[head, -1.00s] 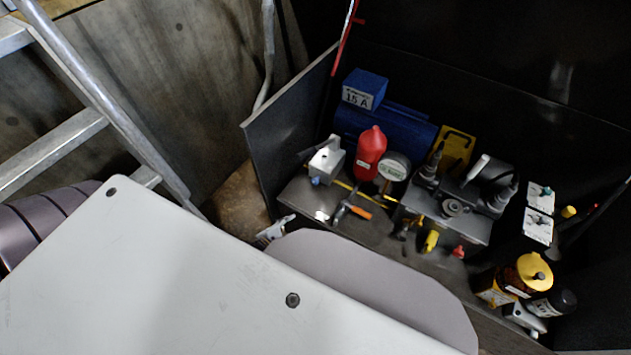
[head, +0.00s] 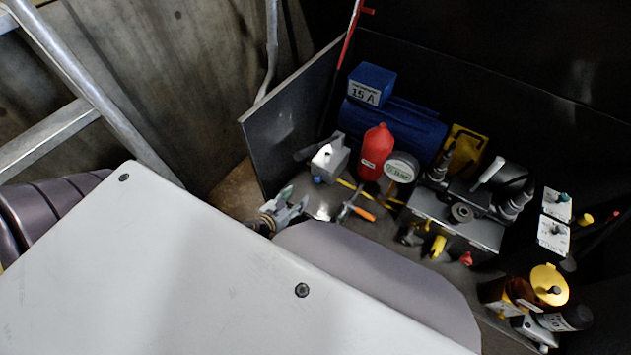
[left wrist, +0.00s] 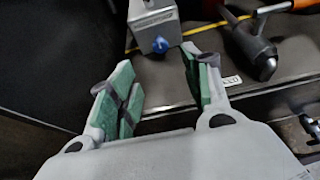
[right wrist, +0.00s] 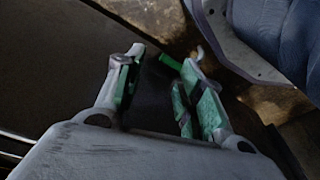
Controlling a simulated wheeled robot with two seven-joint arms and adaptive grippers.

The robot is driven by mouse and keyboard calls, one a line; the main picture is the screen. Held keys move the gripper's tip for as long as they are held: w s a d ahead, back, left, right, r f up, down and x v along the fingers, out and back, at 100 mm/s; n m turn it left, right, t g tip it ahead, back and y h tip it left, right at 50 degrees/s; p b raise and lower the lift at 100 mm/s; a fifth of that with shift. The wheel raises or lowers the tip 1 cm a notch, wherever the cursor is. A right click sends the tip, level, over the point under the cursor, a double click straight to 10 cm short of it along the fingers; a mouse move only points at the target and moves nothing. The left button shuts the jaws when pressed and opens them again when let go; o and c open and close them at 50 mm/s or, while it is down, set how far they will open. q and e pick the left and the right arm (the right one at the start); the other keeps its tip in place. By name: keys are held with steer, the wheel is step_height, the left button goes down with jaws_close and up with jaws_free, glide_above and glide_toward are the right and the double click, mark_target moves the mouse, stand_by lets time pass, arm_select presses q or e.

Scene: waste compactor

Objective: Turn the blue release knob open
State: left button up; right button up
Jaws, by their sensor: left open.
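The blue release knob (left wrist: 160,45) is on the near face of a small grey metal box (left wrist: 153,18) in the left wrist view. In the head view the grey box (head: 330,160) stands at the left of the shelf, and the knob is hard to make out. My left gripper (head: 294,202) is open and empty, short of the box and to its lower left. In the left wrist view its green-padded fingers (left wrist: 156,78) point toward the knob, which lies beyond the gap, untouched. My right gripper (right wrist: 166,75) is open and empty, away from the shelf objects.
A red bottle (head: 375,152), a round gauge (head: 401,167) and an orange-handled hammer (head: 359,209) sit right of the box. A blue toolbox (head: 400,130) is behind. A dark upright panel (head: 290,115) edges the shelf's left side. A ladder (head: 85,75) stands at far left.

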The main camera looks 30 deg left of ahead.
mark_target(316, 181)
arm_select(q)
steer(key=shift+w, duration=0.15)
steer(key=shift+x, duration=1.3)
steer(key=shift+b+x, duration=0.35)
steer(key=shift+x, duration=2.05)
steer(key=shift+b+x, duration=0.7)
steer(key=shift+x, duration=2.25)
steer(key=shift+w, duration=0.1)
arm_select(e)
step_height(316, 181, up, 7)
steer(key=a, duration=0.1)
steer(key=shift+a+f, duration=0.15)
steer(key=shift+a, duration=0.15)
steer(key=shift+w, duration=0.15)
arm_select(q)
steer(key=shift+c, duration=0.3)
